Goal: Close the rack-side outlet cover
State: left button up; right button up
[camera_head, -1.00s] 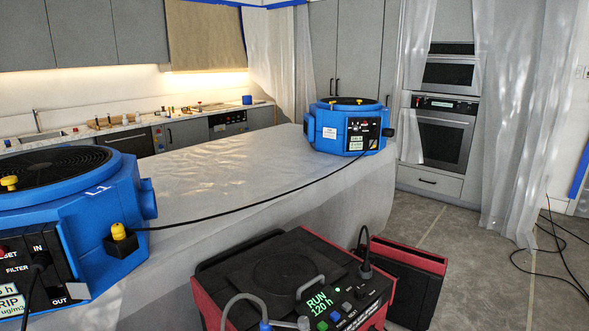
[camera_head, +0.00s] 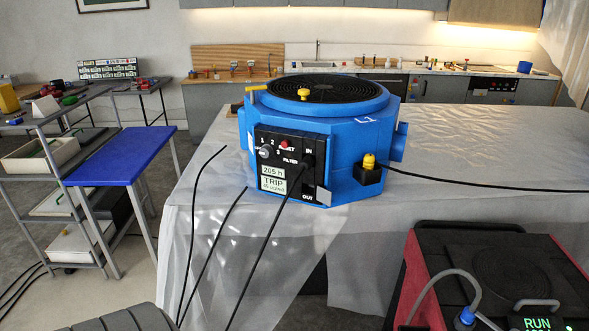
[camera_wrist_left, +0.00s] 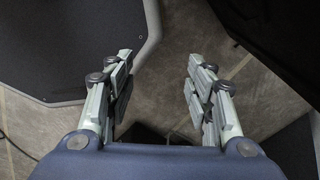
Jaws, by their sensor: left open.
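A blue air unit (camera_head: 345,125) marked L1 stands on the sheeted counter in the head view. Its black front panel (camera_head: 290,162) has a knob, a red button, a cable in the IN socket and a TRIP label. A small grey flap (camera_head: 323,196) sticks out beside the OUT label; I cannot tell whether it is the outlet cover. The unit's side facing the shelf rack (camera_head: 58,190) is mostly turned away. My left gripper (camera_wrist_left: 158,62) is open and empty in the left wrist view, above the floor. My right gripper is not in view.
Black cables hang down the counter front, and another runs right from a yellow plug (camera_head: 370,162). A red and black machine (camera_head: 490,265) stands at lower right. A blue-topped table (camera_head: 120,155) stands by the rack.

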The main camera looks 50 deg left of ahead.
aim_at(324, 196)
jog(key=i+l+u, duration=0.15)
jog(key=l, duration=0.35)
jog(key=i+l+u, duration=0.15)
jog(key=l, duration=0.3)
jog(key=i+l+u, duration=0.15)
jog(key=l, duration=0.35)
jog(key=l+u, duration=0.2)
jog(key=l, duration=0.35)
